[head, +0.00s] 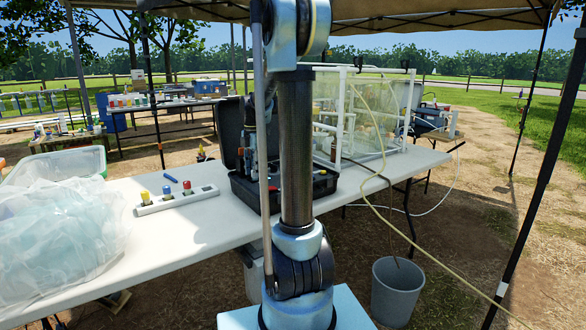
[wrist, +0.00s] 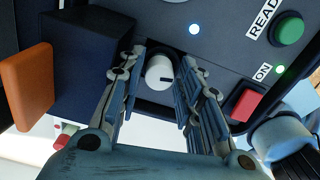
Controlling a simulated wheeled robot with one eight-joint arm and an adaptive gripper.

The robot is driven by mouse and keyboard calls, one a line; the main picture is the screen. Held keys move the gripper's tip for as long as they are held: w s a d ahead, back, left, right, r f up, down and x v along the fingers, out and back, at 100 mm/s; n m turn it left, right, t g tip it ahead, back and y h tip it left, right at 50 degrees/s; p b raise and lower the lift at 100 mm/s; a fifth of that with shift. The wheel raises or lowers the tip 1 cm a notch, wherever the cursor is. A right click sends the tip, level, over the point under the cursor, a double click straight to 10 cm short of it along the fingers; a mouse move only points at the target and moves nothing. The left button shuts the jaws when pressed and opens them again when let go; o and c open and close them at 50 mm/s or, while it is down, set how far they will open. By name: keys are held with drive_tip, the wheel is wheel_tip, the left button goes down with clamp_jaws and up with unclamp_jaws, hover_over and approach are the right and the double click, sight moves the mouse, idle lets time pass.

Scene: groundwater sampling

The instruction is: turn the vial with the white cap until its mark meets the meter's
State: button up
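The vial's white cap (wrist: 159,72) stands in the dark face of the meter (wrist: 225,45) in the wrist view, with a short dark mark near its right edge. The vial's body is hidden below it. My gripper (wrist: 162,62) has one finger on each side of the cap, with a narrow gap showing on both sides, so it looks open around it. I cannot make out the meter's own mark. In the head view the open black case (head: 325,185) sits on the table, and my arm hides the cap and most of my gripper.
On the meter are a green button (wrist: 289,29) and a red button (wrist: 246,104), right of my fingers. A dark block (wrist: 88,65) with an orange piece (wrist: 27,86) stands left. A white rack (head: 150,208) with capped vials and a clear plastic bag (head: 60,240) lie on the table.

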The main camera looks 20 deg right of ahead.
drive_tip(key=m, duration=1.3)
drive_tip(key=shift+m, duration=0.3)
drive_tip(key=m, duration=0.5)
drive_tip(key=shift+m, duration=0.3)
drive_tip(key=m, duration=0.6)
drive_tip(key=c, duration=0.7)
